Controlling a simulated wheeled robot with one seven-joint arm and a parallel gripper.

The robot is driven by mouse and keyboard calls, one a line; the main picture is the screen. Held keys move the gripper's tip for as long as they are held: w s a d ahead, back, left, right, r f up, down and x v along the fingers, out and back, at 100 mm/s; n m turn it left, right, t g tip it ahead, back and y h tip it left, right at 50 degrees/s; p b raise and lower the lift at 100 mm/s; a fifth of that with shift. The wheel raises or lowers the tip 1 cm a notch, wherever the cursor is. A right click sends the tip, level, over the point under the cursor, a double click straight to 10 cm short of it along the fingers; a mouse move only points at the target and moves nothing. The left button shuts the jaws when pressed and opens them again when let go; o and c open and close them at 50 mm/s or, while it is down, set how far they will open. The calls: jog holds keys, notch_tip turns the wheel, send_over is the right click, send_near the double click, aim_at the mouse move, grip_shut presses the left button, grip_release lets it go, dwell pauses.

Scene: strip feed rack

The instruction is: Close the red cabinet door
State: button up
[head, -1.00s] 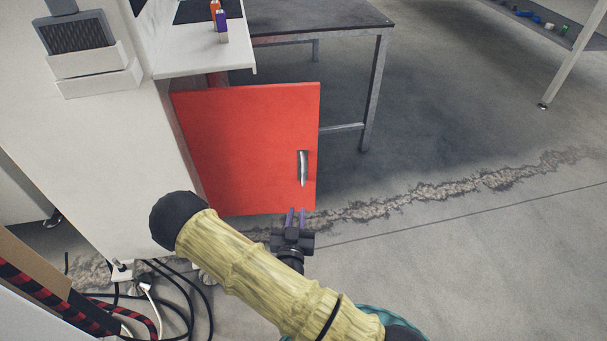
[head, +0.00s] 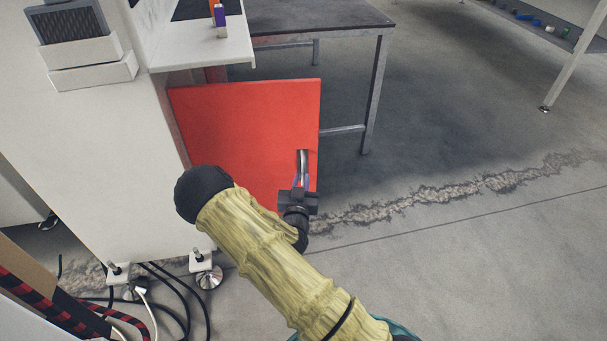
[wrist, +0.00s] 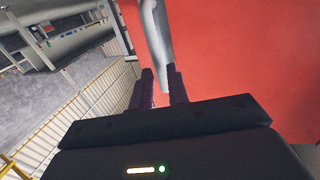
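The red cabinet door (head: 240,125) stands swung out from the white cabinet (head: 105,185), its face toward me. A silver vertical handle (head: 303,163) is near its right edge. My gripper (head: 301,183) is at the lower end of the handle. In the wrist view, the two dark purple fingers (wrist: 162,88) are apart, with the handle (wrist: 157,40) running down toward the gap between them and the red door (wrist: 235,60) behind. Whether the fingers touch the handle cannot be told.
A grey metal table (head: 320,25) stands behind the door. Orange and purple small items sit on the white shelf (head: 215,50) above. Black cables (head: 165,285) lie on the floor by the cabinet's feet. The floor to the right is clear.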

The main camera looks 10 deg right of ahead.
aim_at(303, 172)
jog(key=b+x, duration=0.1)
jog(key=x, duration=0.3)
jog(key=shift+w+d, duration=0.2)
jog(key=shift+w, duration=0.05)
grip_shut()
jog(key=shift+w+a, duration=0.1)
